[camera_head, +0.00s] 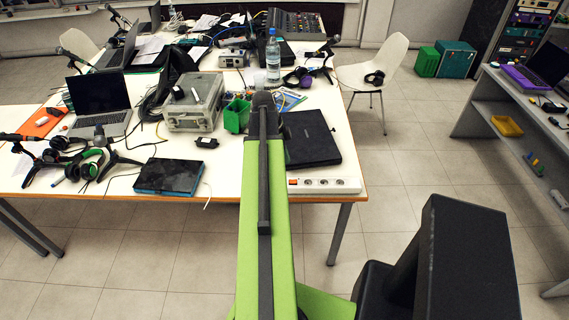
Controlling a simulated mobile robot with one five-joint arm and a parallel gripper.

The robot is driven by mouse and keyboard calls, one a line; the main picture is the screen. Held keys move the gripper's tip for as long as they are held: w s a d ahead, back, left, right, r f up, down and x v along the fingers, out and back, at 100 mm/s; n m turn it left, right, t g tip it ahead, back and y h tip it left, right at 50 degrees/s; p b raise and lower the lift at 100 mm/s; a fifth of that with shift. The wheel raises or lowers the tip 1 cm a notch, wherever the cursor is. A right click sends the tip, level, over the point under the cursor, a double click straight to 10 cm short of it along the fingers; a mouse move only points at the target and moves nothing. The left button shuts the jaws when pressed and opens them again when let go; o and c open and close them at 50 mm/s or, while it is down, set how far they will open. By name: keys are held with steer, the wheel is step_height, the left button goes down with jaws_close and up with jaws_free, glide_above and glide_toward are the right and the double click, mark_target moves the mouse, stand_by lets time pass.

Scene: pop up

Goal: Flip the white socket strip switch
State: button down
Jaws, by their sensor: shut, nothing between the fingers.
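The white socket strip (335,186) lies along the front right edge of the white table. Several round outlets show on its top. An orange switch (293,182) is at its left end; I cannot tell its position. My green arm reaches up the middle of the picture across the table's front edge. My gripper (264,100) looks to be the dark narrow end of the arm; it is shut with nothing in it. In the picture it is above and left of the strip, apart from it. The finger details are too small to make out.
A closed black laptop (311,139) lies just behind the strip. A green box (236,115), a metal case (193,104) and a dark tablet-like device (168,177) are to the left. A water bottle (273,58) stands behind. The floor right of the table (405,180) is clear.

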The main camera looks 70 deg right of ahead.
mark_target(291, 182)
steer(key=b+x, duration=0.6)
steer(key=x, duration=0.1)
steer(key=w+b+x, duration=0.1)
steer(key=b+x, duration=0.2)
steer(key=shift+a+f, duration=0.15)
steer(key=shift+f, duration=0.35)
steer(key=shift+f, duration=0.1)
steer(key=shift+f+b, duration=0.45)
steer(key=shift+b, duration=0.2)
steer(key=shift+a+r, duration=0.1)
steer(key=shift+r, duration=0.2)
steer(key=shift+p, duration=0.3)
steer(key=shift+s+d+r, duration=0.25)
steer(key=shift+s+d, duration=0.1)
steer(key=shift+s, duration=0.3)
